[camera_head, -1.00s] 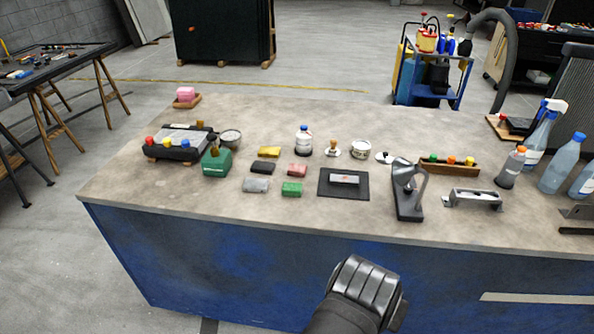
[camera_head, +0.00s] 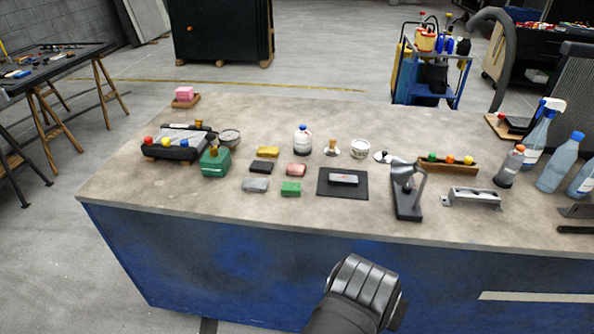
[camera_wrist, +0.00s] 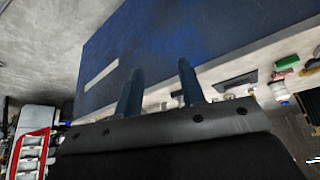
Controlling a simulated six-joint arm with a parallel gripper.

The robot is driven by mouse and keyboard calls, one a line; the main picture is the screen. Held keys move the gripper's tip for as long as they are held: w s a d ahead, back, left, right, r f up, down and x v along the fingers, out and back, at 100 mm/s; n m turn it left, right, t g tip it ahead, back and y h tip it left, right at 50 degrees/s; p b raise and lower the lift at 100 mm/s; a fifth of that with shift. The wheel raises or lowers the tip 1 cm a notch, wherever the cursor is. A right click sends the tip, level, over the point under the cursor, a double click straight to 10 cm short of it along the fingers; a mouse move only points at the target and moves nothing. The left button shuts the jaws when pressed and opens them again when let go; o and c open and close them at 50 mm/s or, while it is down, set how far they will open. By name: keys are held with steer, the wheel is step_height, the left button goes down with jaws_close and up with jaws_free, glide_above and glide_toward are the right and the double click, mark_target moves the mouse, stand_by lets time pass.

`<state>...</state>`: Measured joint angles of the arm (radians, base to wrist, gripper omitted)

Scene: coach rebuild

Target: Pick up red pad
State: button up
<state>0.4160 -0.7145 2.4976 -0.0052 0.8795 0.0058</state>
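The red pad (camera_head: 297,170) is a small pinkish-red block lying flat on the workbench in the head view, behind the green pad (camera_head: 291,189) and right of a black pad (camera_head: 262,167). In the wrist view, a small reddish patch (camera_wrist: 313,64) beside the green pad (camera_wrist: 287,63) at the right edge may be the red pad. My gripper (camera_wrist: 160,82) shows two blue-grey fingers apart with nothing between them. It is away from the pads, in front of the bench's blue side. Its fingers are not visible in the head view.
A yellow pad (camera_head: 268,152) and a grey pad (camera_head: 255,185) lie close by. A black mat (camera_head: 328,191) with a metal block is to the right, then a black stand (camera_head: 407,207). A green box (camera_head: 215,163) is left. The bench's front strip is clear.

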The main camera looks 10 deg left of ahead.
steer(key=o, duration=0.7)
steer(key=shift+c, duration=0.2)
